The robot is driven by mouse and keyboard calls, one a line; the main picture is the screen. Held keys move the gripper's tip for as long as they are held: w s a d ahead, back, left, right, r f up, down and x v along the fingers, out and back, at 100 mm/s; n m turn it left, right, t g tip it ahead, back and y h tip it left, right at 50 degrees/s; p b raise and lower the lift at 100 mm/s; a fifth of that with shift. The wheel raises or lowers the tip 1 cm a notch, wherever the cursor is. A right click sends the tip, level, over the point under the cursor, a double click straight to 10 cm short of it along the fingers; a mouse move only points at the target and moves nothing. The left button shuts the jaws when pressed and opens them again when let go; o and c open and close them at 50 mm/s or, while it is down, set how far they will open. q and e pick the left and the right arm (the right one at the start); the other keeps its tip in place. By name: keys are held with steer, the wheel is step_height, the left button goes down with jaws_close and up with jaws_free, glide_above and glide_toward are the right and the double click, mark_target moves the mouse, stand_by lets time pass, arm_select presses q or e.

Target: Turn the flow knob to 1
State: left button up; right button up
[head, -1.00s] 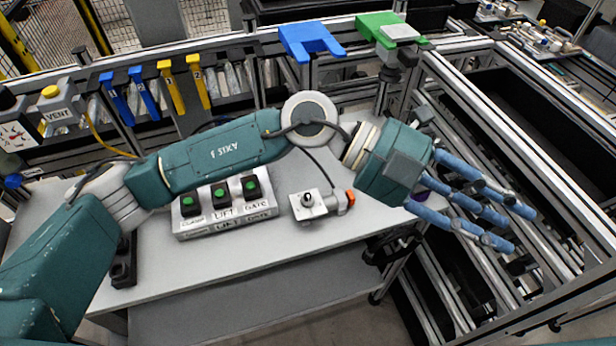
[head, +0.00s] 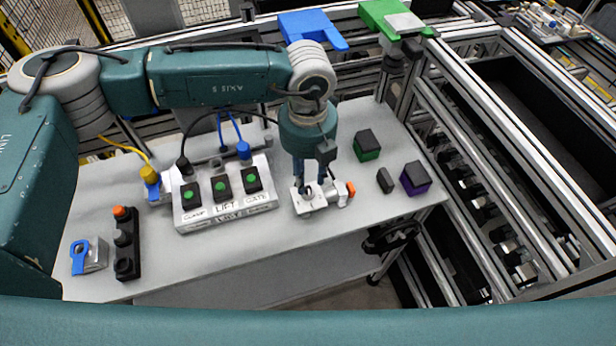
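The flow knob sits on a small white box (head: 312,204) with an orange end piece (head: 350,189), near the front middle of the grey table. My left gripper (head: 311,186) points straight down over this box. Its fingers are apart, with a gap between the tips, which are low at the box's top. The dial and its marks are hidden or too small to read, so its setting cannot be told. Whether the fingers touch the knob is unclear. My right gripper is not in view.
A white button box (head: 226,208) with several green buttons stands left of the knob box. Green-based (head: 367,146) and purple-based (head: 415,178) black blocks lie to the right, with a small black block (head: 385,180). A black strip (head: 126,243) with an orange button stands at left.

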mark_target(308, 188)
arm_select(q)
steer(key=shift+f+p, duration=0.45)
steer(key=shift+f, duration=1.3)
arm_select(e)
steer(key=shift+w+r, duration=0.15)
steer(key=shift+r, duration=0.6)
arm_select(q)
jaws_close()
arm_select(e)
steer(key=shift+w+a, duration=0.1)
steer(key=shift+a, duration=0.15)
